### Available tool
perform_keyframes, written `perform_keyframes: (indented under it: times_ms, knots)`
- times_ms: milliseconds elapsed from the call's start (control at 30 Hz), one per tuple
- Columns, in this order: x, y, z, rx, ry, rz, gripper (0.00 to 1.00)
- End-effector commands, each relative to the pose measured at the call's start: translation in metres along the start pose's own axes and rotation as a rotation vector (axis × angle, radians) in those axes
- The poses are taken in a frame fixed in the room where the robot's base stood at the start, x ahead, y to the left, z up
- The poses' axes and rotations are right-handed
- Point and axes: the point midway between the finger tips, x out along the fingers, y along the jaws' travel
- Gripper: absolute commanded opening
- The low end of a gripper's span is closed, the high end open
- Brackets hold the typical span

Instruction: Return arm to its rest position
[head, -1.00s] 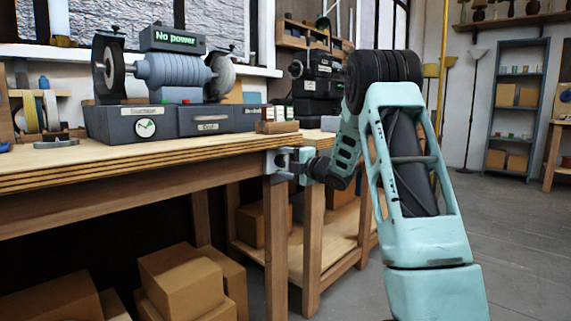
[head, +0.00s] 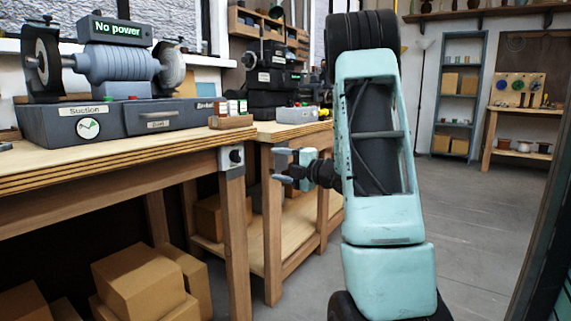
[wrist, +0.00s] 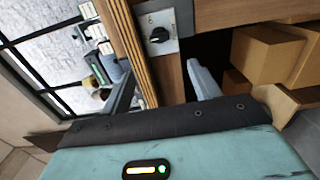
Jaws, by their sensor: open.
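My gripper (head: 281,166) is at the end of my pale teal arm (head: 385,200), beside the front corner of the workbench. It is open, with nothing seen between its fingers. In the wrist view my gripper (wrist: 163,85) shows two spread fingers. A grey switch box with a black knob (head: 233,157) is fixed at the bench corner, left of the gripper and apart from it. The switch box (wrist: 157,32) also shows beyond the fingers in the wrist view. My arm stands raised and folded, its elbow high and the forearm hidden behind the upper link.
The workbench (head: 90,165) carries a grinding machine (head: 120,75) whose display reads "No power". Cardboard boxes (head: 140,275) lie beneath it. A second bench (head: 262,200) stands behind my gripper. Open grey floor (head: 465,210) lies to the right. A dark upright edge (head: 545,250) is at far right.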

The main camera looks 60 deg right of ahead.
Motion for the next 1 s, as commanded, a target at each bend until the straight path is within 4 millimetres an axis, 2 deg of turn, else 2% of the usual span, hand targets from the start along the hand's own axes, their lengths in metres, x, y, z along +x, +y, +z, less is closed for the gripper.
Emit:
perform_keyframes:
  times_ms: [200,800,900,967,1000]
  knots:
    - [-0.016,0.0,0.0,0.001,-0.001,0.0,0.62]
    - [-0.017,0.0,0.0,0.0,0.001,0.0,0.62]
    - [-0.008,0.0,-0.007,0.015,0.002,-0.009,0.62]
    - [0.006,-0.001,-0.017,0.046,-0.001,-0.028,0.62]
    - [0.019,-0.002,-0.029,0.077,-0.004,-0.048,0.62]
